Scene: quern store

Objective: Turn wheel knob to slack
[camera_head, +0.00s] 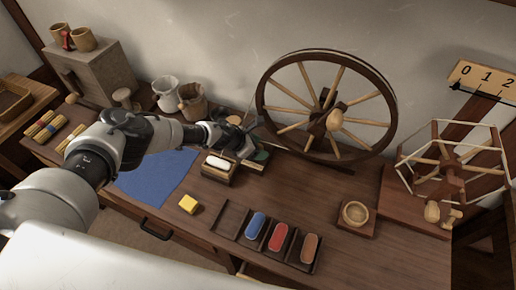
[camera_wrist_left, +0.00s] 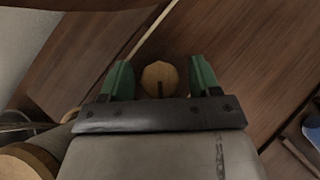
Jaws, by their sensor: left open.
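My left gripper (camera_head: 252,140) is at the back of the bench, left of the big spoked wheel (camera_head: 334,120). In the left wrist view, my left gripper (camera_wrist_left: 160,72) is open, with its green fingers either side of a round wooden knob (camera_wrist_left: 160,80). The knob carries a dark line pointing toward the gripper palm. Gaps show between the knob and both fingers. In the head view the gripper seems to hide this knob. The wheel stands upright, with a pale wooden hub at its middle. My right gripper is not in view.
Blue, red and brown pieces lie in a slotted tray (camera_head: 229,218) at the front. Jugs (camera_head: 166,94) stand at the back left. A skein winder (camera_head: 450,165) and a small wooden bowl (camera_head: 355,213) are at right.

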